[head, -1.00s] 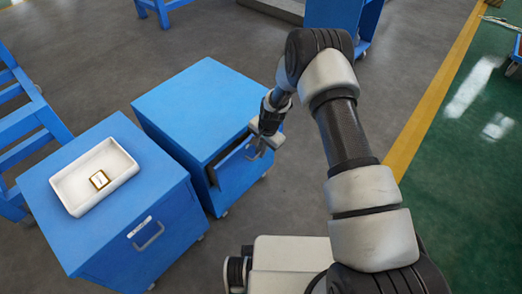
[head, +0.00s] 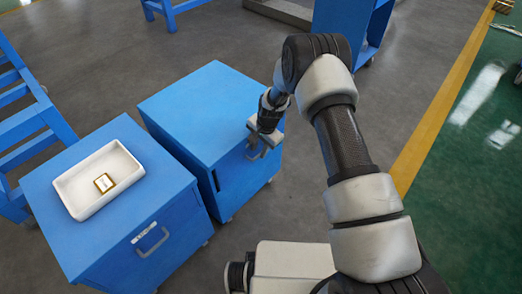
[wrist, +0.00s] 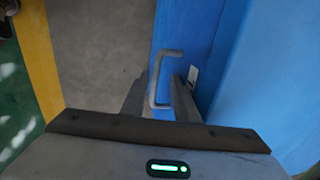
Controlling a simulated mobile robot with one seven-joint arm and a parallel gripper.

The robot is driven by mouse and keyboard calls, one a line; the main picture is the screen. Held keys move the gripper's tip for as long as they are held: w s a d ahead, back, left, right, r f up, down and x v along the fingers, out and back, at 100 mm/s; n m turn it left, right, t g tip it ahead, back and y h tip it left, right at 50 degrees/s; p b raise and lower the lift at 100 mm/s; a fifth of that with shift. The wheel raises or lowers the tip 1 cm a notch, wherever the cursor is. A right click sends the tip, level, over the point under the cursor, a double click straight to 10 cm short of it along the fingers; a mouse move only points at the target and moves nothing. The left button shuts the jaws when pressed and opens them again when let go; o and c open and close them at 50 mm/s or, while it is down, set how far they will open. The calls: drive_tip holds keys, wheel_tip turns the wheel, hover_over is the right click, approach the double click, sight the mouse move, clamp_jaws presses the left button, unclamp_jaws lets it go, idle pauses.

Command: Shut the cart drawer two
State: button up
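The blue cart at the centre (head: 200,105) has a drawer whose front (head: 245,180) faces my arm. The drawer looks almost flush with the cart, with a narrow dark gap showing at its left edge. My gripper (head: 258,152) is at the drawer's handle. In the wrist view the grey handle (wrist: 157,75) stands between the two fingers of my gripper (wrist: 160,100), which are apart. The fingers do not look closed on the handle; whether they touch it I cannot tell.
A second blue cart (head: 150,205) stands at the left, with a handle on its front. A white tray (head: 75,200) on it holds a small gold-edged item (head: 104,183). A blue frame (head: 35,125) is at the far left. Grey floor is clear right of the centre cart.

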drive_tip(key=shift+d, duration=0.1)
drive_tip(key=p+v, duration=0.3)
drive_tip(key=v, duration=1.4)
drive_tip(key=shift+r+p, duration=0.2)
drive_tip(key=shift+p, duration=0.2)
drive_tip(key=shift+w, duration=0.1)
drive_tip(key=s+d+r+n+t, duration=0.1)
drive_tip(key=s+d+r, duration=0.2)
drive_tip(key=r, duration=0.5)
drive_tip(key=s+d+r+n, duration=0.1)
drive_tip(key=s+d+r, duration=0.1)
drive_tip(key=r, duration=0.6)
drive_tip(key=s+d+r+n+t, duration=0.1)
drive_tip(key=s+d+r, duration=0.2)
drive_tip(key=r, duration=0.4)
drive_tip(key=s+d+r+n+t+h, duration=0.15)
drive_tip(key=s+d+r, duration=0.3)
drive_tip(key=s, duration=0.65)
drive_tip(key=s+d+r+n+t, duration=0.1)
drive_tip(key=s+d+r+n, duration=0.4)
drive_tip(key=s, duration=0.6)
wheel_tip(320, 180, up, 21)
drive_tip(key=a+m+p, duration=0.1)
drive_tip(key=m+p, duration=0.1)
drive_tip(key=p, duration=1.8)
drive_tip(key=shift+a+f, duration=0.15)
drive_tip(key=shift+a, duration=0.1)
